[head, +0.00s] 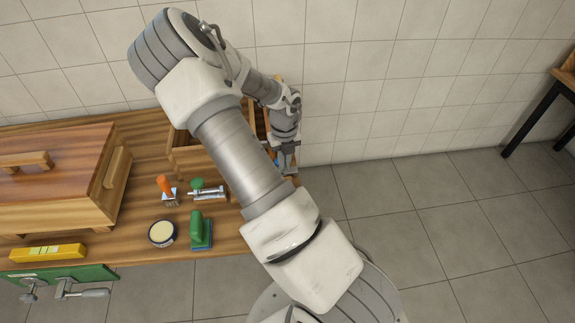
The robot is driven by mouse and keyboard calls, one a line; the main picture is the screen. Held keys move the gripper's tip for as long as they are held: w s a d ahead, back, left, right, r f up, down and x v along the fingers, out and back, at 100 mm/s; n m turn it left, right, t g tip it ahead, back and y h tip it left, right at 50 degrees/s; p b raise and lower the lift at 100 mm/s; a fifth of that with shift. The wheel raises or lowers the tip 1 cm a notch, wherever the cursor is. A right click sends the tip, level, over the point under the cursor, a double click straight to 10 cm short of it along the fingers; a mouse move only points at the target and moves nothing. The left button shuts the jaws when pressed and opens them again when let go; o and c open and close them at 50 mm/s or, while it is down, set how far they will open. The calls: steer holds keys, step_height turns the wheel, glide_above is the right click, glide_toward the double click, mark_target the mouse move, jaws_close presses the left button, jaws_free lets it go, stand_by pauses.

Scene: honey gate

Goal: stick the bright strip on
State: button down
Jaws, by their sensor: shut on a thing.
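My gripper (286,163) points down at the right end of the wooden bench (135,235), close to the wall. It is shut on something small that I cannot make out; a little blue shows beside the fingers. I cannot pick out a bright strip with certainty. An open wooden box (184,158) stands at the back of the bench, partly hidden behind my arm. Its right part shows just left of my wrist. I cannot tell whether the held thing touches the box or bench.
A lidded wooden box (62,205) fills the bench's left. A yellow bar (47,252), round tin (161,233), green-handled block (201,232), orange-handled tool (166,188) and green-knobbed tool (206,191) lie in front. Clamps (80,292) hang off the front edge.

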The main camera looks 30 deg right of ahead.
steer(key=shift+w+d+f+m, duration=0.15)
steer(key=shift+d+m, duration=0.2)
steer(key=shift+m, duration=0.25)
steer(key=shift+d+f+m, duration=0.15)
steer(key=shift+d+m, duration=0.15)
steer(key=shift+m, duration=0.3)
steer(key=shift+r, duration=0.1)
steer(key=shift+f+b, duration=1.5)
steer(key=shift+f, duration=1.65)
steer(key=shift+f, duration=0.45)
steer(key=c, duration=0.9)
jaws_free()
steer(key=shift+c, duration=0.2)
